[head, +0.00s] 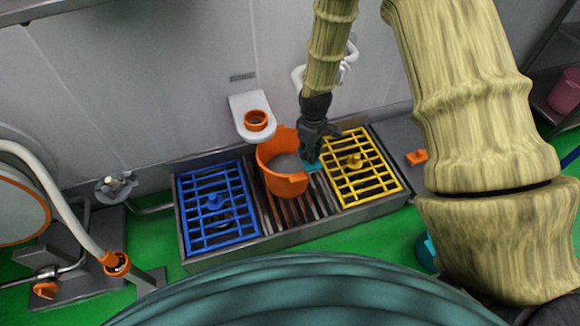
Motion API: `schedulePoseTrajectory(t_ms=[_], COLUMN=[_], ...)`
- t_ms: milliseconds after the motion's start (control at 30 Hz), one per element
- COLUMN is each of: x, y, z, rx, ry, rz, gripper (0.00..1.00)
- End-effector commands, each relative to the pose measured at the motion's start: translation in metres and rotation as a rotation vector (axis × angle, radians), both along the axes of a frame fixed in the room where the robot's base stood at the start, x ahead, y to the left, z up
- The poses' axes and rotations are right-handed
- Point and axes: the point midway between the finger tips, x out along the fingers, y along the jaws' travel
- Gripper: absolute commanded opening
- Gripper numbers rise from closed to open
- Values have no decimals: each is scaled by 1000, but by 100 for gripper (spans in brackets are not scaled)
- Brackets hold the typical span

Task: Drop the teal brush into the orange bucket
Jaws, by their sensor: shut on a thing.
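The orange bucket (287,184) stands upright on the dark slats in the middle of the trough, its open top facing up. My gripper (311,155) points down just right of the bucket's rim. It is shut on the teal brush (311,166), of which only a small teal part shows below the fingers, close to the bucket's right side. The rest of the brush is hidden by the gripper and bucket. I cannot tell whether the brush touches the bucket or the slats.
A blue grid (210,228) lies left of the bucket and a yellow grid (372,186) right of it, both with raised knobs. A white wall fixture with an orange ring (256,120) is close behind the bucket. A small orange piece (417,157) lies further right.

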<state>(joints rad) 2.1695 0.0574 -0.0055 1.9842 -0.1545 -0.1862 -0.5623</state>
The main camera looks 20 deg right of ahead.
Motion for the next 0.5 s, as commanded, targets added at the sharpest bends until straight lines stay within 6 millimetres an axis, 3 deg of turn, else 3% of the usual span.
schedulePoseTrajectory(t_ms=[333,500], x=[49,47], y=[54,54], z=[-2,-39], rx=[-1,0], ry=[-2,3], rz=[2,-1], gripper=[0,0])
